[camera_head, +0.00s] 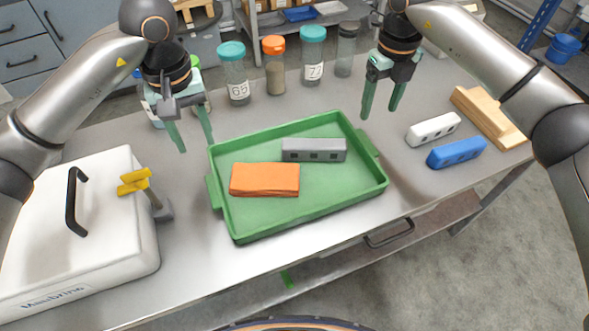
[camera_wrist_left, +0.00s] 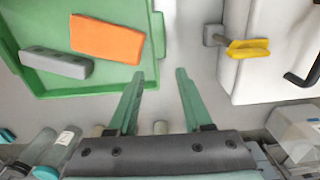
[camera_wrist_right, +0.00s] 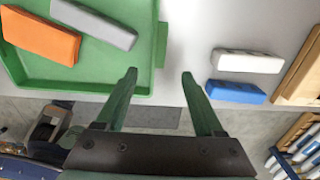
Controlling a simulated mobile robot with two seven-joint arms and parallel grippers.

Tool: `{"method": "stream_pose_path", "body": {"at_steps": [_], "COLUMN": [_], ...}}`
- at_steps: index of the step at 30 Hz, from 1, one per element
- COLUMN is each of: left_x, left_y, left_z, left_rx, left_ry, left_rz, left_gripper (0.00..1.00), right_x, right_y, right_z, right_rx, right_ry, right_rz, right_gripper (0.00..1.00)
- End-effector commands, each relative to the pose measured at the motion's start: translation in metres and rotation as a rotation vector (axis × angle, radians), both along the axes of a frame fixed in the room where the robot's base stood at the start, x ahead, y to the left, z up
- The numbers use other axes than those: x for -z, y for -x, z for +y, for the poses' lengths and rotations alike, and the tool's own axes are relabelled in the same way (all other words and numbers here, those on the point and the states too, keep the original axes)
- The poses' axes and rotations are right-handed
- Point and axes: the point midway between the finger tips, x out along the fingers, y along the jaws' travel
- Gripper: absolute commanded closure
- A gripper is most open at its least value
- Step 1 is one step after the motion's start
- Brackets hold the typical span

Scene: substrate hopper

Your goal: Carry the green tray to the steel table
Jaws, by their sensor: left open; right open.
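The green tray (camera_head: 327,203) lies flat on a steel-topped table (camera_head: 190,245), with a handle lug at its left and right ends. It holds an orange block (camera_head: 264,179) and a grey block (camera_head: 314,150). My left gripper (camera_head: 197,148) is open and empty above the table, beyond the tray's left end; the tray also shows in the left wrist view (camera_wrist_left: 100,90). My right gripper (camera_head: 378,112) is open and empty above the table, beyond the tray's far right corner; the tray also shows in the right wrist view (camera_wrist_right: 100,82). Neither gripper touches the tray.
A white lidded box (camera_head: 110,220) with a black handle stands left, beside a yellow-handled tool (camera_head: 135,182). Several jars (camera_head: 275,70) line the back. A white block (camera_head: 433,129), blue block (camera_head: 457,152) and wooden piece (camera_head: 487,118) lie right. Shelving stands behind.

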Motion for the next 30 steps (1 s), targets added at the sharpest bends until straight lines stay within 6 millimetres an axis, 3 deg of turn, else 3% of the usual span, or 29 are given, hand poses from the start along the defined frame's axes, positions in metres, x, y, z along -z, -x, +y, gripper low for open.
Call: {"method": "stream_pose_path", "body": {"at_steps": [8, 21, 30], "left_x": [0.009, 0.087, 0.121], "left_y": [0.001, 0.002, 0.001], "left_z": [-0.001, -0.001, -0.001], "left_rx": [-0.001, -0.001, 0.000], "left_ry": [0.004, 0.005, 0.006], "left_rz": [0.004, 0.007, 0.003], "left_gripper": [0.50, 0.50, 0.50], "right_x": [0.008, 0.087, 0.122], "right_y": [0.000, 0.001, 0.001], "right_z": [0.001, 0.002, 0.002], "right_rx": [-0.002, -0.002, -0.004], "right_ry": [-0.005, -0.006, -0.006], "right_rz": [0.002, 0.003, 0.001], "right_gripper": [0.30, 0.30, 0.30]}}
